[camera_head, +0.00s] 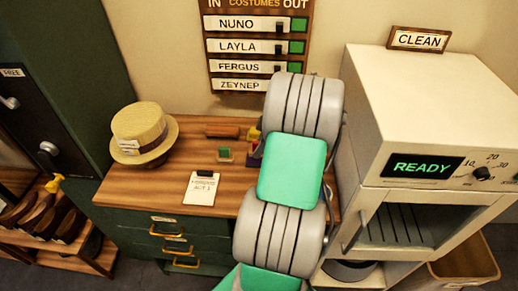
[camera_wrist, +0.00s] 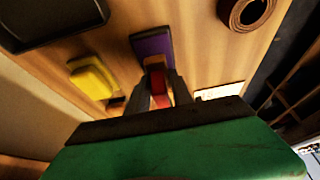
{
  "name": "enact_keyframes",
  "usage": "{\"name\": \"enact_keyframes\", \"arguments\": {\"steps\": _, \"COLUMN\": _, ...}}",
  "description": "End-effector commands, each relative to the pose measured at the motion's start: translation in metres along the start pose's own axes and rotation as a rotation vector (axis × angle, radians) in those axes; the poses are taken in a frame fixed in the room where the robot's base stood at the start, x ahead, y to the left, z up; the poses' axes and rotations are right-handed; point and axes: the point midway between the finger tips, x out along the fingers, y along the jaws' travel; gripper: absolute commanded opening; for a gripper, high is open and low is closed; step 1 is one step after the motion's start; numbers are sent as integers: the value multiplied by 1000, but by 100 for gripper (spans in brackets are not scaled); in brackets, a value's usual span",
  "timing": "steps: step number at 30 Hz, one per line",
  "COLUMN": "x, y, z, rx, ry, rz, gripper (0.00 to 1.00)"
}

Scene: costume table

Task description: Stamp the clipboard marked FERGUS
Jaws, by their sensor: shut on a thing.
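In the wrist view my gripper (camera_wrist: 159,84) is shut on a small red piece (camera_wrist: 160,100) that looks like a stamp handle. A purple block (camera_wrist: 152,44) lies just beyond the fingertips; I cannot tell if it touches the red piece. In the head view my arm hides the gripper. A clipboard (camera_head: 202,190) with a white sheet and dark clip lies at the desk's front edge, left of my arm. Its small print ends in "ACT 1"; the name is too small to read surely. A small green pad (camera_head: 225,155) lies behind it.
A straw hat (camera_head: 140,129) sits on the desk's left. A yellow block (camera_wrist: 92,77) and a rolled brown strap (camera_wrist: 245,13) lie near my gripper. A name board (camera_head: 250,47) hangs behind. A white cabinet (camera_head: 405,105) reading READY stands right.

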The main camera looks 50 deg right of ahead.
Motion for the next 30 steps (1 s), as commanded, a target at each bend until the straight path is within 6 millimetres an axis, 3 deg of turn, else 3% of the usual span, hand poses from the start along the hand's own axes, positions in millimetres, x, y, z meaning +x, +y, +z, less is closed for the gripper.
{"name": "enact_keyframes", "arguments": {"steps": 13, "x": -43, "y": 1, "z": -18, "rx": -2, "ry": 0, "rz": 4, "gripper": 1}}
{"name": "enact_keyframes", "arguments": {"steps": 24, "x": -45, "y": 0, "z": -21, "rx": 0, "ry": 0, "rz": 4, "gripper": 1}}
{"name": "enact_keyframes", "arguments": {"steps": 26, "x": -44, "y": -1, "z": -30, "rx": 9, "ry": 0, "rz": 9, "gripper": 1}}
{"name": "enact_keyframes", "arguments": {"steps": 30, "x": -42, "y": -11, "z": -77, "rx": 61, "ry": 1, "rz": 34, "gripper": 1}}
